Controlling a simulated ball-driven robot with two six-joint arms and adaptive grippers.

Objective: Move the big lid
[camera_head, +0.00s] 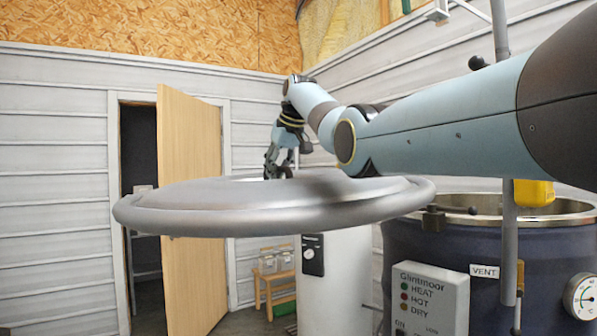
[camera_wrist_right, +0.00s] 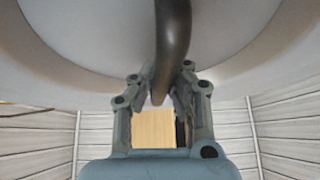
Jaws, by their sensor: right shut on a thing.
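The big lid (camera_head: 270,208) is a wide round grey metal disc with a rolled rim. It hangs in the air in the head view, roughly level, to the left of the open hopper (camera_head: 430,245). My right gripper (camera_head: 280,168) is behind the lid's near rim and partly hidden by it. In the right wrist view my right gripper (camera_wrist_right: 160,100) is shut on the lid's dark curved handle (camera_wrist_right: 173,45), with the pale lid (camera_wrist_right: 80,60) filling the upper picture. My left gripper is not in either view.
The dark blue hopper has a bare metal rim (camera_head: 480,206), a Glintmoor control box (camera_head: 430,296) and a dial (camera_head: 581,297). A white cylinder (camera_head: 337,275) stands below the lid. A wooden door (camera_head: 190,200) stands open at left. A small wooden stool (camera_head: 272,285) with jars is behind.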

